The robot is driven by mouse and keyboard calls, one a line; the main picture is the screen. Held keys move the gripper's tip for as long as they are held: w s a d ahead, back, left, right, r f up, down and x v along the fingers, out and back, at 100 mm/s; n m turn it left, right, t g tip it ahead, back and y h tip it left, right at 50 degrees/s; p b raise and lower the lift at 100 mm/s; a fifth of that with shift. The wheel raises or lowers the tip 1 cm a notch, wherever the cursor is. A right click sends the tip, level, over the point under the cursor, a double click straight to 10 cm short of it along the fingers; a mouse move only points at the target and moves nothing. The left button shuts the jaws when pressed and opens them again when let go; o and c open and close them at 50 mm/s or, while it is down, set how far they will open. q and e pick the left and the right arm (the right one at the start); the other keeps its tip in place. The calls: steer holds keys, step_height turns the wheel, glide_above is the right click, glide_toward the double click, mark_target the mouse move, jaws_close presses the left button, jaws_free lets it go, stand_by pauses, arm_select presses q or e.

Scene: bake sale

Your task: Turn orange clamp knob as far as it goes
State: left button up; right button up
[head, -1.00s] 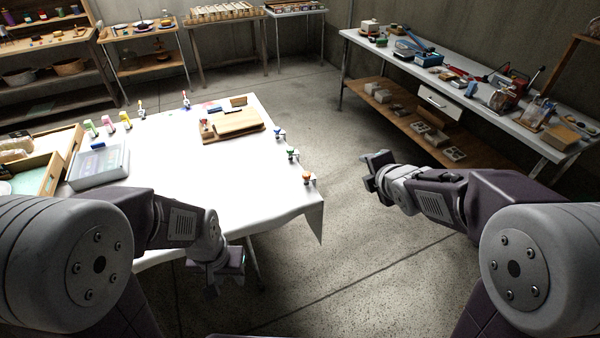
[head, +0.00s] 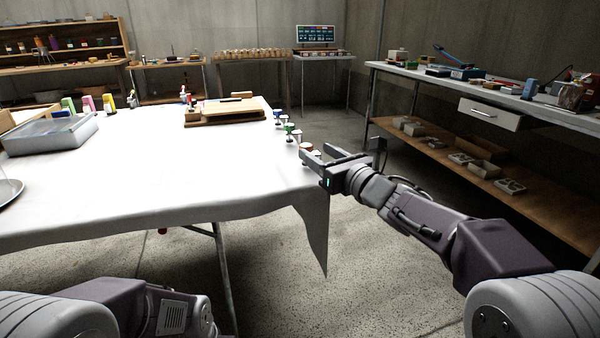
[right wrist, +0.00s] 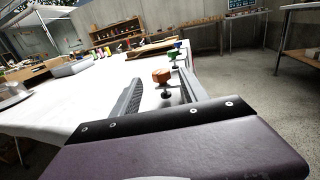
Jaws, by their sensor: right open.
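The orange clamp knob (head: 306,147) is at the right edge of the white-covered table, the nearest of the clamps along that edge. My right gripper (head: 314,151) is open and empty at this edge, with its fingertips pointing towards the knob. In the right wrist view the orange knob (right wrist: 162,76) shows between the two fingers, near their tips. I cannot tell whether either finger touches it. A dark screw part shows below the knob. My left arm is low at the bottom left and its gripper is out of view.
A green clamp (head: 289,129) and a blue clamp (head: 277,115) sit farther back along the same edge. A wooden board (head: 225,110) lies on the table (head: 150,170). A workbench (head: 440,78) stands at the right, with open floor between.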

steer(key=shift+w, duration=0.1)
steer(key=x, duration=0.9)
